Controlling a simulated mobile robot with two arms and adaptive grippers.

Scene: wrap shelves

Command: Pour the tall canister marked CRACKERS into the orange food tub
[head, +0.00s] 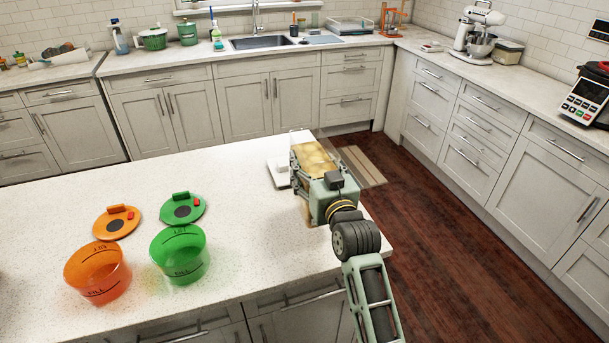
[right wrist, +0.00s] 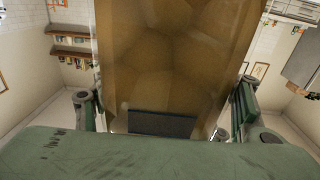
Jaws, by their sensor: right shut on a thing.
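My right gripper (head: 314,172) is shut around a tall clear-walled canister (head: 312,157) with tan-brown contents, at the right end of the island counter. In the right wrist view the canister (right wrist: 175,65) fills the middle between the fingers, with a dark label patch low on it. I cannot read CRACKERS on it. The orange food tub (head: 97,275) stands open on the counter at the left, well away from the canister. My left gripper is not in view.
A green tub (head: 180,258) stands open just right of the orange one. An orange lid (head: 117,222) and a green lid (head: 183,208) lie behind the tubs. A white flat item (head: 278,173) lies beside the canister. The counter (head: 245,230) between the green tub and the gripper is clear.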

